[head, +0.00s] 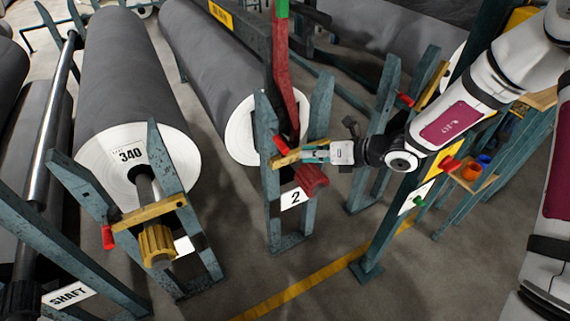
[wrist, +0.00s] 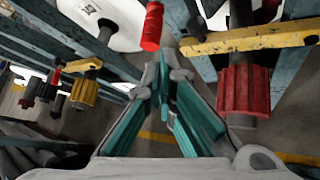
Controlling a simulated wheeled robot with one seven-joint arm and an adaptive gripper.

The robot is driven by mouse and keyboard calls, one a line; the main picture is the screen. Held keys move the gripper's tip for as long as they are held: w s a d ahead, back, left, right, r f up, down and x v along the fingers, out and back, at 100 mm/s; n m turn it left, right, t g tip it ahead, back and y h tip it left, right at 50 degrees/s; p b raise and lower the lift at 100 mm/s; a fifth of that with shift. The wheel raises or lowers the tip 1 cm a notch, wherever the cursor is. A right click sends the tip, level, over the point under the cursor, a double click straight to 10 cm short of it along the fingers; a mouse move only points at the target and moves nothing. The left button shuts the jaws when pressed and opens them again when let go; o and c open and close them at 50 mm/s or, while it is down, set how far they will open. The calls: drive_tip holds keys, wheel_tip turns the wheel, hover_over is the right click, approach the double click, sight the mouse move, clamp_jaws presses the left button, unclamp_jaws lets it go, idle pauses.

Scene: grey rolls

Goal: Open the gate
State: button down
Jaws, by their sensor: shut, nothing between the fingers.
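The gate at stand 2 is a yellow bar (head: 287,158) across the blue-grey stand, in front of a grey roll's end. A red handle (head: 281,144) sits at its left end. In the wrist view the yellow bar (wrist: 250,39) runs across the upper right, and the red handle (wrist: 152,27) stands just beyond the fingertips. My gripper (head: 308,154) reaches in from the right over the bar. In the wrist view its teal fingers (wrist: 164,80) are closed together with nothing between them. I cannot tell whether they touch the handle or bar.
A red ribbed shaft end (head: 311,179) projects below the bar. A red and green upright (head: 281,80) stands close behind. Roll 340 (head: 128,154), with another yellow bar (head: 148,213), is at left. A blue-grey post (head: 385,225) stands at right. The floor (head: 330,285) in front is clear.

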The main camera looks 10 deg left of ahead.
sight(273, 160)
drive_tip(key=w+a+f+m+b, duration=0.1)
drive_tip(key=w+a+f, duration=0.1)
drive_tip(key=f, duration=0.1)
drive_tip(key=w+a+f+m+b, duration=0.1)
drive_tip(key=a+f, duration=0.2)
drive_tip(key=w+a+f+m+b, duration=0.1)
drive_tip(key=w+a+f, duration=0.1)
drive_tip(key=a+f, duration=0.1)
drive_tip(key=shift+w+f+t, duration=0.3)
drive_tip(key=shift+f, duration=0.05)
drive_tip(key=shift+r, duration=0.1)
